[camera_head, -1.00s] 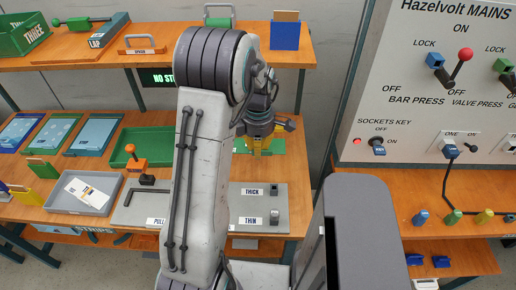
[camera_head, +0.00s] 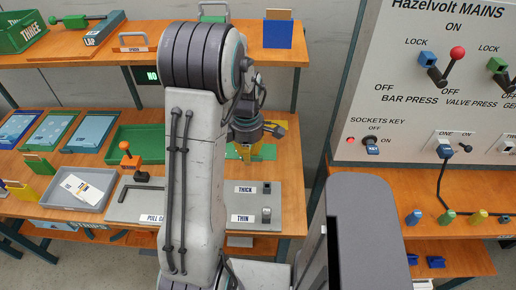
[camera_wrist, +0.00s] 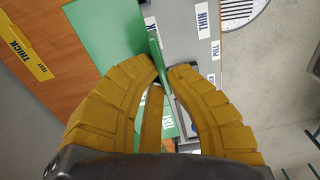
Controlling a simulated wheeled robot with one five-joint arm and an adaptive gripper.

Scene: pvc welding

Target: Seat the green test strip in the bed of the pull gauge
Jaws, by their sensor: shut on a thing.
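My gripper (camera_wrist: 158,75) has its yellow fingers closed on a thin green strip (camera_wrist: 157,58), seen nearly edge-on in the wrist view. In the head view my gripper (camera_head: 247,150) is over the back of the bench, mostly hidden behind my arm. A flat green plate or mat (camera_wrist: 108,28) lies beyond the fingers, and part of it shows in the head view (camera_head: 267,152).
A grey tray (camera_head: 63,200) with a white card is left of the gauge. A green tray (camera_head: 130,142) and several blue and green trays are behind. An upper shelf (camera_head: 150,52) crosses above the bench. The switch panel (camera_head: 400,120) stands at right.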

